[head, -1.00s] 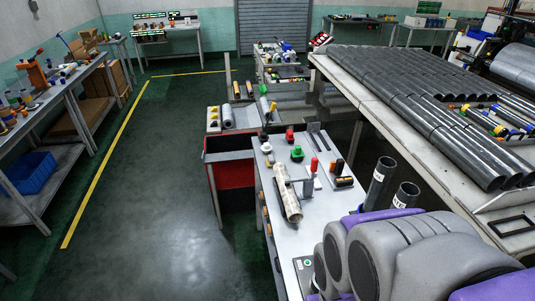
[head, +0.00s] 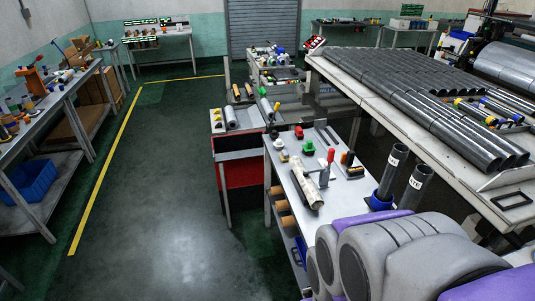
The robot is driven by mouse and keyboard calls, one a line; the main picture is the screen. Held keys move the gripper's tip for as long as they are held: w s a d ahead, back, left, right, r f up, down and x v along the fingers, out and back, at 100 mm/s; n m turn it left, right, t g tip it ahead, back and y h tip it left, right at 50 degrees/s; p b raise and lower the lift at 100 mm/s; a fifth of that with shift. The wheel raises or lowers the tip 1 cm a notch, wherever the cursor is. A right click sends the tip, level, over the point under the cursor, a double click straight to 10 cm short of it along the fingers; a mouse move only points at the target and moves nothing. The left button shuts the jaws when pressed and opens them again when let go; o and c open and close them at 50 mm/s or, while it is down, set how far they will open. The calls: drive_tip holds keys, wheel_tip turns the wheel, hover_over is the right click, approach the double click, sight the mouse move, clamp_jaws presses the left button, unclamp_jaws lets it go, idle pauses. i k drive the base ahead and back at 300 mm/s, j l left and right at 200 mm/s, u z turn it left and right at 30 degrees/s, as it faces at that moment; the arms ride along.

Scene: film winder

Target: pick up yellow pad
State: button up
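I cannot make out a yellow pad for certain in this view. A small yellow box with buttons (head: 217,120) stands beyond the near workbench, but I cannot tell whether it is the pad. The near workbench (head: 292,172) holds a pale speckled roll (head: 307,186), a green knob (head: 308,147), a red knob (head: 299,132) and a red-handled clamp (head: 328,168). My gripper is not in view. Large grey and purple parts of my own body fill the lower right and hide part of the bench.
A large table with dark tubes (head: 420,100) stands right of the workbench. Black upright tubes (head: 392,172) stand at the workbench's right edge. A red bin (head: 238,173) is left of the workbench. Open floor (head: 160,200) lies left, with a shelf holding a blue crate (head: 30,182) beyond.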

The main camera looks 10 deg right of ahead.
sight(285, 156)
drive_tip(key=i+j, duration=0.15)
drive_tip(key=j, duration=0.2)
drive_tip(key=i+j+z, duration=0.1)
drive_tip(key=j, duration=0.25)
drive_tip(key=i+j+z, duration=0.1)
drive_tip(key=j, duration=0.3)
drive_tip(key=i+j, duration=0.15)
drive_tip(key=j, duration=0.2)
drive_tip(key=i+z, duration=0.1)
drive_tip(key=i, duration=0.35)
drive_tip(key=i+j+z, duration=0.1)
drive_tip(key=i, duration=0.3)
drive_tip(key=i+j+z, duration=0.1)
drive_tip(key=i, duration=0.35)
drive_tip(key=i+l, duration=0.45)
drive_tip(key=k+z, duration=0.05)
